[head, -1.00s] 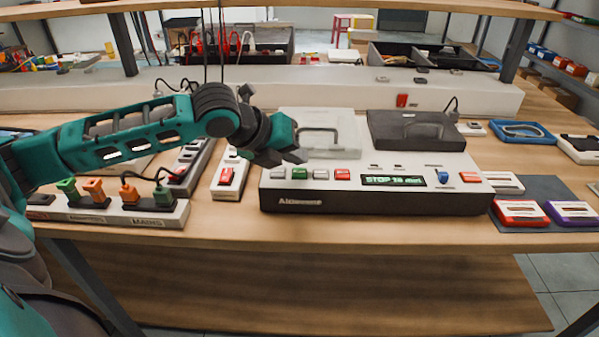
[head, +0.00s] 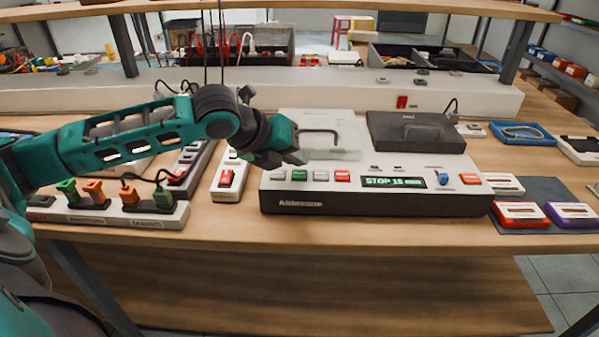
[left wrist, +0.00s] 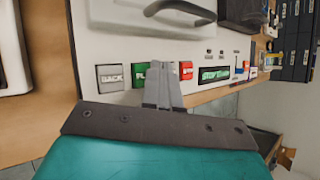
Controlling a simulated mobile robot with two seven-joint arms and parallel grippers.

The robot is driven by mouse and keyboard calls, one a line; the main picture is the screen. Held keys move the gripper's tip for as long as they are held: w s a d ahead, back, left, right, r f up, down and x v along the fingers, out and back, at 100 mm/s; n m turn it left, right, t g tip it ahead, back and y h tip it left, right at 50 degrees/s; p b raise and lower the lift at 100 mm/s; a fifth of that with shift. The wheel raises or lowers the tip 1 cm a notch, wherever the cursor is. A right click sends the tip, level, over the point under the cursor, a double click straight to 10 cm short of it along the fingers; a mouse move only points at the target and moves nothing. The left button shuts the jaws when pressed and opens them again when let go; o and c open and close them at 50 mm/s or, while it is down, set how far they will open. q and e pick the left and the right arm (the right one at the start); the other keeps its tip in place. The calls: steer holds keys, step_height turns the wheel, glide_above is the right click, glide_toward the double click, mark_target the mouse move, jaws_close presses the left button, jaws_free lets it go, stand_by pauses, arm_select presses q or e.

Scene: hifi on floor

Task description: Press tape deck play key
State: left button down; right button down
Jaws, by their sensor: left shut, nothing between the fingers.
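The tape deck (head: 400,203) is a white-topped box with a dark front, on the wooden bench. Its green play key (head: 299,175) sits in the front row of keys, between two grey ones. It also shows in the left wrist view (left wrist: 140,75), where my fingers cover its right edge and hide most of the grey key beside it. The lit display (head: 393,182) begins with STOP. My left gripper (head: 300,157) is shut and empty, just behind and above the green key in the head view. I cannot tell whether it touches. My right gripper is out of view.
A clear lid with a dark handle (head: 318,135) and a dark lid (head: 415,130) stand on the deck behind the keys. A red key (head: 342,176) is to the right. A red-switched strip (head: 226,178) and a plug strip (head: 110,214) lie left; cassettes (head: 520,213) lie right.

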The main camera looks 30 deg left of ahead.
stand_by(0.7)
arm_select(q)
steer(key=shift+f, duration=0.2)
steer(key=shift+f+p, duration=0.1)
steer(key=shift+p, duration=0.2)
steer(key=shift+f, duration=0.15)
steer(key=shift+f, duration=0.4)
stand_by(0.6)
steer(key=shift+r+p, duration=0.4)
steer(key=shift+p, duration=0.2)
steer(key=shift+r+p, duration=0.45)
steer(key=shift+p, duration=0.35)
